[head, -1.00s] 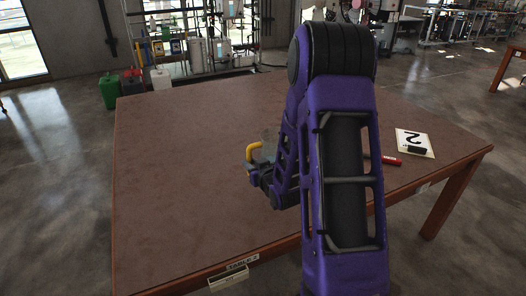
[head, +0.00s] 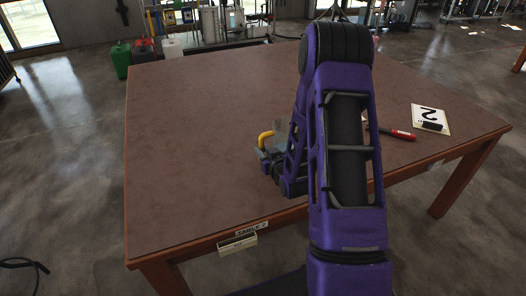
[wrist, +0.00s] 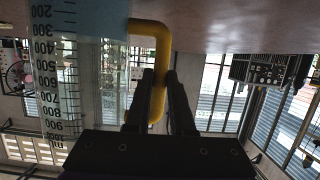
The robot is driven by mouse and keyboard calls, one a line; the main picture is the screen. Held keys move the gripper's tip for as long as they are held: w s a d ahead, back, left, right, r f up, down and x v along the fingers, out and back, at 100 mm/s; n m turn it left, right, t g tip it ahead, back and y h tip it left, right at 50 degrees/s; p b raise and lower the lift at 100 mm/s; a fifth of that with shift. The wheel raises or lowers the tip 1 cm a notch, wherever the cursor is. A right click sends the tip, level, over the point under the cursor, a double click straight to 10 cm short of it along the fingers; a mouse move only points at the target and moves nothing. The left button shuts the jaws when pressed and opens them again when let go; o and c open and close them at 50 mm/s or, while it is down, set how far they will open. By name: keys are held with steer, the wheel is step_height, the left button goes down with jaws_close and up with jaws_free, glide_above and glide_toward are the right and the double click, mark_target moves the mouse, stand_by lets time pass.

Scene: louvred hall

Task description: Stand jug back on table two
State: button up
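The jug (head: 281,130) is clear with a yellow handle (head: 265,139); in the head view my arm hides part of it. In the wrist view the jug (wrist: 85,70) fills the left side, with a printed scale and bluish liquid. That view is upside down; the low numbers lie toward the tabletop, so the jug looks upright. My gripper (wrist: 158,95) has one finger on each side of the handle and looks closed on it. The jug's base is out of view there, so I cannot tell if it touches table two (head: 200,130).
The left and middle of the tabletop are clear. Green (head: 121,60) and red cans stand on the floor behind.

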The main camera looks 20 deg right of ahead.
steer(key=o, duration=0.5)
steer(key=shift+c, duration=0.2)
steer(key=shift+r, duration=0.1)
steer(key=v, duration=1.2)
steer(key=shift+w+a, duration=0.1)
